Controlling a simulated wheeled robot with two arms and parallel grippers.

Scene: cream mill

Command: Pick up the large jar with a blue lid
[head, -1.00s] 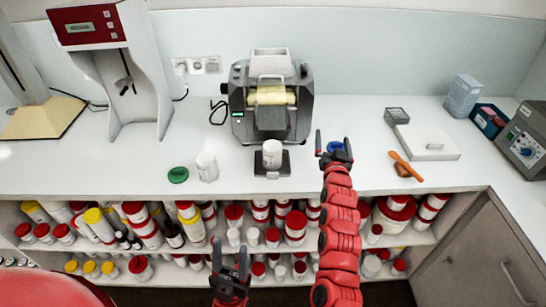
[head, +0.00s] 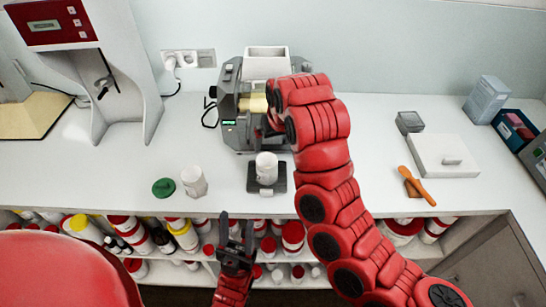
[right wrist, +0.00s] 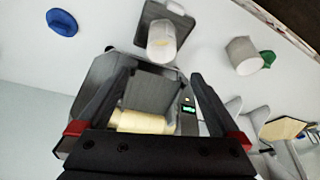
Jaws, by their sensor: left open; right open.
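A blue lid (right wrist: 62,22) lies on the counter in the right wrist view; the head view does not show it now, where my right arm covers that part. I see no jar with a blue lid on it. An open white jar (head: 267,168) stands on a small dark scale (head: 281,186) in front of the mill; it also shows in the right wrist view (right wrist: 162,42). A second white jar (head: 194,182) stands to its left. My right gripper (right wrist: 160,75) is open and empty over the mill. My left gripper (head: 237,218) is open and empty at the counter's front edge.
The grey mill (head: 234,128) with a pale yellow roller stands at the back. A green lid (head: 163,187) lies left of the jars. An orange spatula (head: 419,186) and a white box (head: 444,156) lie at right. Shelves below hold several jars.

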